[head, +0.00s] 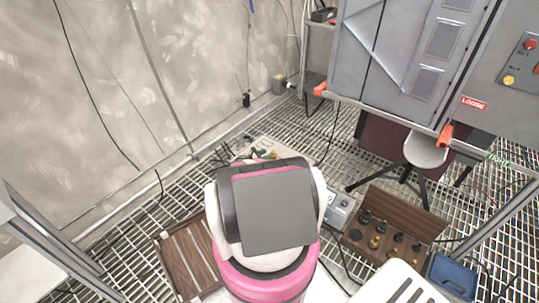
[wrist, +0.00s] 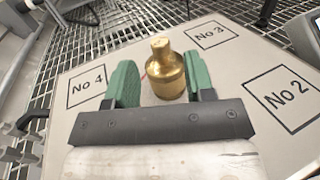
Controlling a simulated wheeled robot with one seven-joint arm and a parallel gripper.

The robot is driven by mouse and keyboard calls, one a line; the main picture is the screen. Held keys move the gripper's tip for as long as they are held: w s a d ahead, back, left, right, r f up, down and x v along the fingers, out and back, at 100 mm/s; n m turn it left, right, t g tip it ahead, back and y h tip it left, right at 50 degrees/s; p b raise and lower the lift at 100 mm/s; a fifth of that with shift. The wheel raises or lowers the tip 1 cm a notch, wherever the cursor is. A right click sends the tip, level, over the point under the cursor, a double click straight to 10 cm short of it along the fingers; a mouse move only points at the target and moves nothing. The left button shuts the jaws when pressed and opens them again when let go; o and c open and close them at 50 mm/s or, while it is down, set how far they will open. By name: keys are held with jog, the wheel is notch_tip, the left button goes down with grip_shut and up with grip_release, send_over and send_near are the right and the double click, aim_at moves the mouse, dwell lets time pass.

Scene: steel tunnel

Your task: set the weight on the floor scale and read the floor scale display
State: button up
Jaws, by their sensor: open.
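A brass weight (wrist: 166,72) stands upright on the pale plate of the floor scale (wrist: 140,125), seen in the wrist view. My gripper (wrist: 160,68) is open, with one green finger on each side of the weight; a gap shows at the left finger, and the right finger is very near it or touching. The plate carries squares marked No 4, No 3 and No 2.
An open wooden case (head: 385,238) with several dark and brass weights lies at right, beside a blue box (head: 450,275). A wooden tray (head: 180,262) lies at left. A stool (head: 424,150) and grey cabinet (head: 410,60) stand behind. Cables cross the grating floor.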

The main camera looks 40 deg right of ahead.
jog(key=shift+w+a, duration=0.1)
jog(key=shift+a, duration=0.9)
jog(key=s+a+r+m+y, duration=0.5)
jog(key=a+r, duration=0.7)
jog(key=a, duration=0.3)
jog(key=s+a+r+m+t+y, duration=0.1)
jog(key=s+a+r+m+y, duration=0.4)
jog(key=a+r, duration=0.7)
jog(key=s+a+r+m+y, duration=0.6)
jog(key=a+r, duration=0.6)
jog(key=a, duration=0.8)
jog(key=shift+m+t+y, duration=0.4)
jog(key=shift+y, duration=0.6)
jog(key=shift+d, duration=0.1)
